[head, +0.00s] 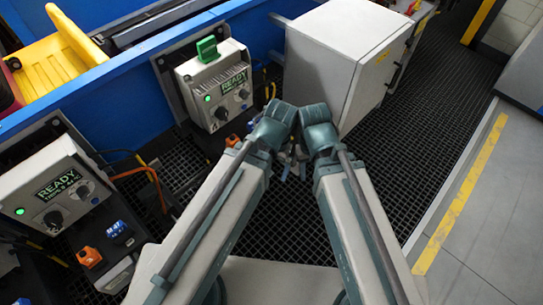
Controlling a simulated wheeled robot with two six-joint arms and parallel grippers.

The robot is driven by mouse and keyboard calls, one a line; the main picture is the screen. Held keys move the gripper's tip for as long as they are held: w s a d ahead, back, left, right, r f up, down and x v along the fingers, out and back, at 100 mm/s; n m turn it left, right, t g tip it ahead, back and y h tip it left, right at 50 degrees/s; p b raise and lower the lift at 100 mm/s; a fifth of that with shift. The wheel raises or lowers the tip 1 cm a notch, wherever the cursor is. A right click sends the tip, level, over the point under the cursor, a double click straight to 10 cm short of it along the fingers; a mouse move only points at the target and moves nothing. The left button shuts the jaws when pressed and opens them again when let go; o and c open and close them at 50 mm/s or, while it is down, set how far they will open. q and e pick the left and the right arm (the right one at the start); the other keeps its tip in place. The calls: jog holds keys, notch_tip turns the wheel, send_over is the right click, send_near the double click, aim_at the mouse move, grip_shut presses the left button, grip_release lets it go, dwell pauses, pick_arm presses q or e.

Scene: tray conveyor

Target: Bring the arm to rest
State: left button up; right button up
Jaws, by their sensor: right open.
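My two arms come in from the bottom and their elbows nearly meet at the centre of the head view. My right gripper (293,169) shows only in small part in the gap between the arms, below the elbows, over the dark grating. It is open, and I see nothing held in it. My left gripper is hidden behind the arm links.
A control box (217,84) with a green lever and a READY display stands left of centre. Another READY box (52,186) is at far left. A white cabinet (343,62) stands beyond my arms. A blue conveyor wall (118,82) borders a yellow tray (58,67). Grating (425,125) at right is clear.

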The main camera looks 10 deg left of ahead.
notch_tip(320, 180, up, 5)
jog(key=p, duration=0.4)
jog(key=shift+p, duration=0.4)
dwell(0.4)
